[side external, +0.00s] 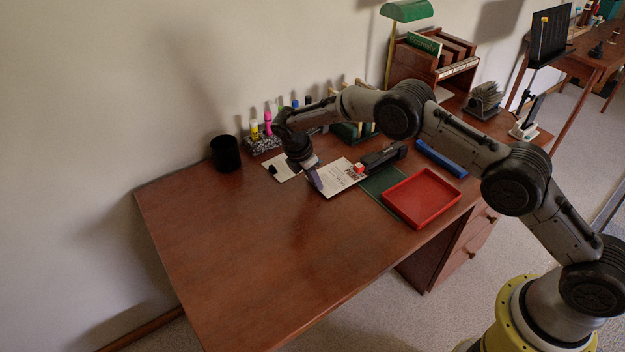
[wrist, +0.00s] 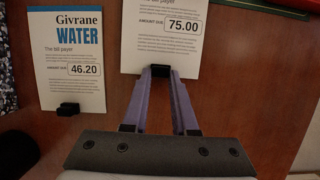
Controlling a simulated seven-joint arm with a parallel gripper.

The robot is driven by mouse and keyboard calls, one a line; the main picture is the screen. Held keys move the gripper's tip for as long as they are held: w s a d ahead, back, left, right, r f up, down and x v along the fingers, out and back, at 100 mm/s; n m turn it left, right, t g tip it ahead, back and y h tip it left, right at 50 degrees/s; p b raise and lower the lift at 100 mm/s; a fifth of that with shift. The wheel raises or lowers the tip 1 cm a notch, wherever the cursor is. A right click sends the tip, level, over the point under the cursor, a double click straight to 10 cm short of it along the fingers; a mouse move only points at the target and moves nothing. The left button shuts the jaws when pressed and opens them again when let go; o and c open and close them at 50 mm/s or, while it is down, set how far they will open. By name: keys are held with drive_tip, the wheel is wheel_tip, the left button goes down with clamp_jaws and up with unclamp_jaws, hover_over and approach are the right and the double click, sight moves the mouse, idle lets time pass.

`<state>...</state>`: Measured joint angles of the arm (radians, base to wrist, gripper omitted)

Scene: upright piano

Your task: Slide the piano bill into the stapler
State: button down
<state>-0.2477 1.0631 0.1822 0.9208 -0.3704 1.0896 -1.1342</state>
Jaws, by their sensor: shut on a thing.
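The piano bill (side external: 340,179) is a white sheet with red heading lettering, flat on the desk; its top lies outside the wrist view, where the sheet (wrist: 155,40) reads 75.00. My gripper (side external: 316,185) is shut on the black clip at the bill's near edge; its purple fingers (wrist: 160,78) pinch the clip in the wrist view. The dark stapler (side external: 385,156) lies just right of the bill in the side view, its orange-red end (side external: 359,168) close to the bill's far edge. I cannot tell whether the sheet is between its jaws. The stapler is not seen in the wrist view.
The water bill (wrist: 65,60), reading 46.20, lies left with its own black clip (wrist: 68,109). A green mat (side external: 376,186), red tray (side external: 444,205) and blue bar (side external: 441,158) lie right. A black cup (side external: 225,153) stands left. The desk's front left is clear.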

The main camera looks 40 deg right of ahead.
drive_tip(key=shift+d, duration=0.7)
drive_tip(key=shift+d, duration=0.3)
idle(0.8)
drive_tip(key=shift+c, duration=0.7)
unclamp_jaws()
drive_tip(key=shift+r, duration=3.5)
